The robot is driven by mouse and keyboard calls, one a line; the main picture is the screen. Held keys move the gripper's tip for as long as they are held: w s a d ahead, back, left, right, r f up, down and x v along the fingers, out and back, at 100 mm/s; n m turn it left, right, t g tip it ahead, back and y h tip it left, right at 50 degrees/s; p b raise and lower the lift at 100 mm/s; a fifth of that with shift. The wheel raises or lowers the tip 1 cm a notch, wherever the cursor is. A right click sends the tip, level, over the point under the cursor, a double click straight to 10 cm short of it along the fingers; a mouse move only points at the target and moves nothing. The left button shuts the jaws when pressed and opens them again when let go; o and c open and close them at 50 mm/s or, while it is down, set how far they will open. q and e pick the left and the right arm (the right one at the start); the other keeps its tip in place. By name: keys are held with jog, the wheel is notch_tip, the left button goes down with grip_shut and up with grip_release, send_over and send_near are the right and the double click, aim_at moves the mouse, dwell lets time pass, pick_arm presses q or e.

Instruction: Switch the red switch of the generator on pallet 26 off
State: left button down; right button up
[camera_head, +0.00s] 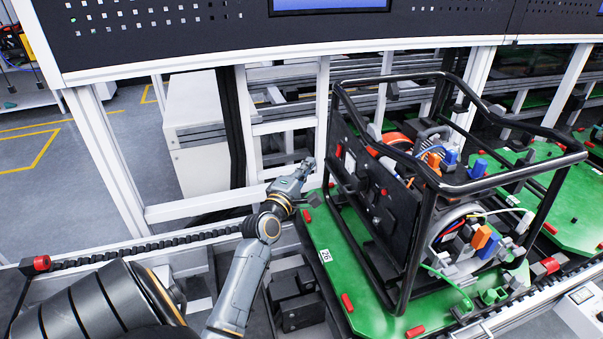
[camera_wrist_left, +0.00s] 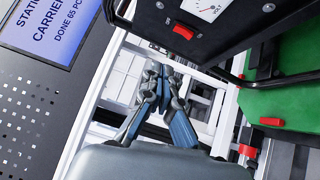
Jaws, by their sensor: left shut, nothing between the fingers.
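The generator (camera_head: 395,215) stands in a black tube frame on the green pallet labelled 26 (camera_head: 325,256). Its black front panel is seen at a slant in the head view, with small red parts on it. In the left wrist view, the red switch (camera_wrist_left: 183,32) sits on the panel beside a white gauge (camera_wrist_left: 207,8); its on or off position cannot be told. My left gripper (camera_head: 307,166) is shut and empty, in front of the panel and apart from it. Its closed fingers (camera_wrist_left: 158,74) also show in the left wrist view. My right gripper is not in view.
The frame's black bars (camera_head: 425,165) surround the generator closely. A dark panel with a screen (camera_wrist_left: 50,30) stands beyond the conveyor. Another green pallet (camera_head: 575,215) lies at the right. White conveyor posts (camera_head: 103,150) stand behind my left arm.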

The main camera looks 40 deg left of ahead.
pick_arm(q)
jog(key=v, duration=0.3)
jog(key=shift+a+r, duration=0.1)
jog(key=shift+r, duration=0.2)
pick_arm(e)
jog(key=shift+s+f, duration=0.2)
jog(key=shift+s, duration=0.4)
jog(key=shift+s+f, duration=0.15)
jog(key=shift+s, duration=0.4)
pick_arm(q)
jog(key=shift+s, duration=0.1)
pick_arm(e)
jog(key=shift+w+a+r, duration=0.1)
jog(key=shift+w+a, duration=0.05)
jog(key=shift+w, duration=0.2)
